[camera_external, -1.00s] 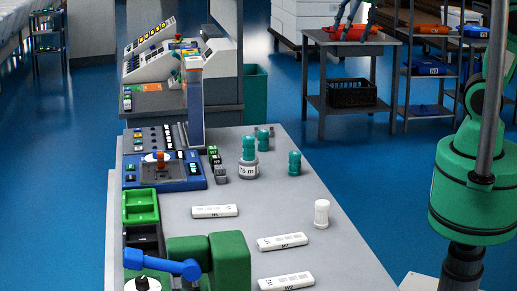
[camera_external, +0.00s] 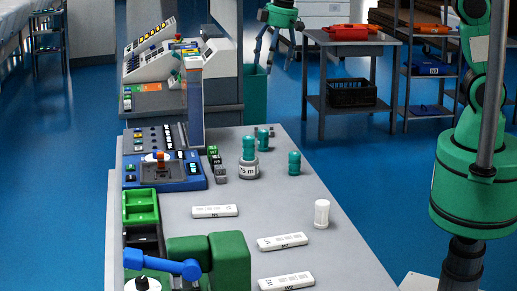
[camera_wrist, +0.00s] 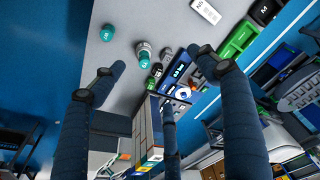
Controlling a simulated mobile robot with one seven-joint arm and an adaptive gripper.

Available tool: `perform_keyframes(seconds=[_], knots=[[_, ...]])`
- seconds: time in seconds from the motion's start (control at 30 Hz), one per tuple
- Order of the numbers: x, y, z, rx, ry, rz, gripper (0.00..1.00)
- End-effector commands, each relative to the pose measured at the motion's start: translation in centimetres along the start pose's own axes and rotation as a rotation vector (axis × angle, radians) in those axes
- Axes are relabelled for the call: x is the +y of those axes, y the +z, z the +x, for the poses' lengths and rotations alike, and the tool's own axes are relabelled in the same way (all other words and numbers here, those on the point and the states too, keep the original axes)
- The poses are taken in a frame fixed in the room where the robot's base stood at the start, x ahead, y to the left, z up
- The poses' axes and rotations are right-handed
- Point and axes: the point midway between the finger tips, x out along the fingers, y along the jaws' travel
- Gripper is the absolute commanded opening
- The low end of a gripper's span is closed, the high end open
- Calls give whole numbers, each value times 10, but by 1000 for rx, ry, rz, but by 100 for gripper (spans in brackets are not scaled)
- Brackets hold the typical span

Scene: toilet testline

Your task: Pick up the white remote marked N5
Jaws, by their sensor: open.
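Three white remotes lie on the grey table. The farthest one (camera_external: 214,211), beside the green bins, seems to be marked N5, though the print is small. It also shows at the top edge of the wrist view (camera_wrist: 206,11), partly cut off. My gripper (camera_external: 270,65) is up beyond the table's far end, well away from the remotes. In the wrist view its dark fingers (camera_wrist: 155,82) are spread wide with nothing between them.
The other remotes (camera_external: 283,242) (camera_external: 286,281) lie nearer the camera. A white cylinder (camera_external: 321,213), teal-topped pieces (camera_external: 249,150) (camera_external: 294,163) and a blue control box (camera_external: 166,171) stand on the table. A tall panel (camera_external: 195,110) rises at its far left.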

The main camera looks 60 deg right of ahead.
Motion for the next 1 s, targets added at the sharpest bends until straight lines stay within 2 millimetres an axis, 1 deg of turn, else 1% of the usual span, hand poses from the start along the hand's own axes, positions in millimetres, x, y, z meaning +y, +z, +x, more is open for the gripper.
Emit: perform_keyframes(seconds=[0.03,0.2,0.37,0.5,0.77,0.9,1.0], knots=[[-8,-9,12,-12,-3,-14,74],[-31,-36,51,-41,-11,-54,74],[-55,-56,89,-68,-18,-94,74],[-78,-72,125,-91,-23,-129,74],[-123,-91,196,-135,-32,-193,74],[-147,-96,235,-157,-36,-225,74],[-161,-98,258,-169,-38,-244,74]])
